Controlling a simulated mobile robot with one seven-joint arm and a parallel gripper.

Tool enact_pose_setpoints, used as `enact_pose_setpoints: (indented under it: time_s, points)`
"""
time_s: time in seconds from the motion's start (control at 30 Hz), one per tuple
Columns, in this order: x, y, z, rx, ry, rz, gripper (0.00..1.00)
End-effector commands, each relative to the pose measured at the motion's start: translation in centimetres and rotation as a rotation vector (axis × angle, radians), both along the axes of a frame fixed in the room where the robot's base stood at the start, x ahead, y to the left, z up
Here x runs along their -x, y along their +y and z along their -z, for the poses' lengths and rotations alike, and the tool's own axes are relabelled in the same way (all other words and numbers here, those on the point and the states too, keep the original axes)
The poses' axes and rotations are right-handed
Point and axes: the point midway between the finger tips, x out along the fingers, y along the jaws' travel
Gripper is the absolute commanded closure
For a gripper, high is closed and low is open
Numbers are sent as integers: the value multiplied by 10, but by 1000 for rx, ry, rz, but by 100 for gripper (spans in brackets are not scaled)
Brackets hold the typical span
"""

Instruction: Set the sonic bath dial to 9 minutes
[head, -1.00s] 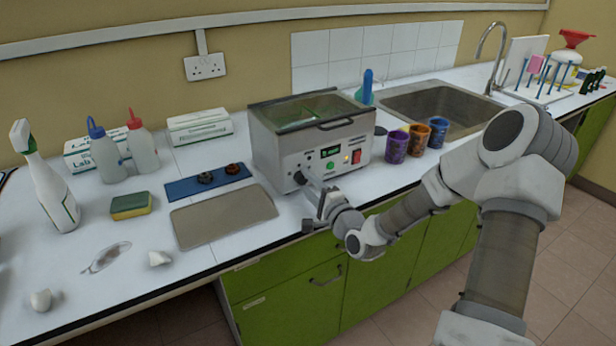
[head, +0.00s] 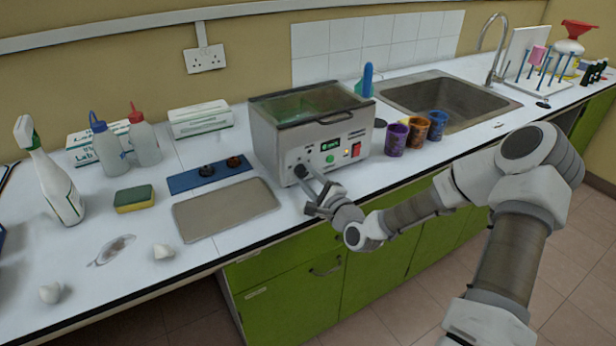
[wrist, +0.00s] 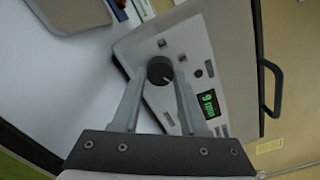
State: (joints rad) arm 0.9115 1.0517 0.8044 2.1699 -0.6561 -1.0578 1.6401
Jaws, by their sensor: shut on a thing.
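The sonic bath (head: 312,130) is a grey metal box with a lid on the worktop. Its black dial (wrist: 160,71) sits on the lower left of the front panel in the head view, largely hidden there by my gripper (head: 306,177). In the wrist view my gripper (wrist: 159,78) has one finger on each side of the dial and is shut on it. A white pointer line shows on the dial. The green display (wrist: 208,104) appears to read "9 min" in the wrist view. In the head view the display (head: 331,146) is too small to read.
A red switch (head: 356,150) and a green button (head: 330,158) are on the front panel. Patterned cups (head: 396,140) stand right of the bath, before the sink (head: 440,98). A grey mat (head: 226,208) and a blue tray (head: 188,182) lie to the left.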

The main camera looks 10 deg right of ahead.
Motion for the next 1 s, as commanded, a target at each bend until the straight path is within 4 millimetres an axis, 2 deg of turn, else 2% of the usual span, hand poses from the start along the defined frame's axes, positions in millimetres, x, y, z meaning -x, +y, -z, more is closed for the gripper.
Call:
enact_pose_setpoints:
  time_s: [0.17, 0.2, 0.33, 0.63, 0.73, 0.87, 1.0]
  points:
    - [-1, 0, -2, -1, -4, 0, 100]
    - [-1, 0, -2, -1, -4, 0, 50]
    - [-1, 0, -1, -1, -3, 1, 28]
    - [1, 0, 0, 1, -1, 1, 28]
    - [7, -3, 0, 0, 0, 1, 28]
    - [26, -9, 0, 0, 1, 3, 28]
    - [58, -20, 0, -2, 3, 3, 28]
